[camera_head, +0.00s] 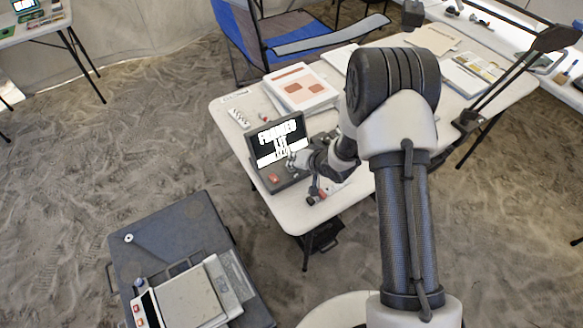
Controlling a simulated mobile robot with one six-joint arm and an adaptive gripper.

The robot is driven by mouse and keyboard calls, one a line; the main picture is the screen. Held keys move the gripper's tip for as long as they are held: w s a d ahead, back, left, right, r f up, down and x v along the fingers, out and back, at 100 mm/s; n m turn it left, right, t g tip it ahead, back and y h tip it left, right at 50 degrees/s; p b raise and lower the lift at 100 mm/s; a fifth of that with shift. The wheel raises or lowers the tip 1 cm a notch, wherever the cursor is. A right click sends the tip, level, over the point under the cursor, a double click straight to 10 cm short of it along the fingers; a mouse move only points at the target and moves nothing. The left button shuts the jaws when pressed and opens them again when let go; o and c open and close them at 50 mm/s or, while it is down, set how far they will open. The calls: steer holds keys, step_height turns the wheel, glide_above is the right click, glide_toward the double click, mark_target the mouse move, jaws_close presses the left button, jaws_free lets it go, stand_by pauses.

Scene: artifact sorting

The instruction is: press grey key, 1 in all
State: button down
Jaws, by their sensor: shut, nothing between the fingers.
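A dark device (262,137) with a lit screen stands on the near left end of the white table. Large white letters fill its screen. A red key (274,178) shows on the lower front part of the device. My gripper (292,162) is shut and empty, at the device's front right, just below the screen. I cannot tell whether it touches the device. I cannot make out a grey key; my gripper and wrist cover part of the device's front.
The white table (228,107) also holds a white and orange box (300,88), papers (434,40) and an open booklet (473,73). A blue folding chair (262,40) stands behind it. A dark case (178,232) with a scale-like device (190,298) sits at lower left. Sandy floor lies between.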

steer(key=shift+f, duration=0.3)
steer(key=shift+r, duration=0.15)
stand_by(0.4)
steer(key=shift+r+p, duration=0.75)
steer(key=shift+r, duration=0.05)
step_height(320, 180, up, 5)
steer(key=p, duration=0.4)
steer(key=shift+p, duration=0.3)
stand_by(0.3)
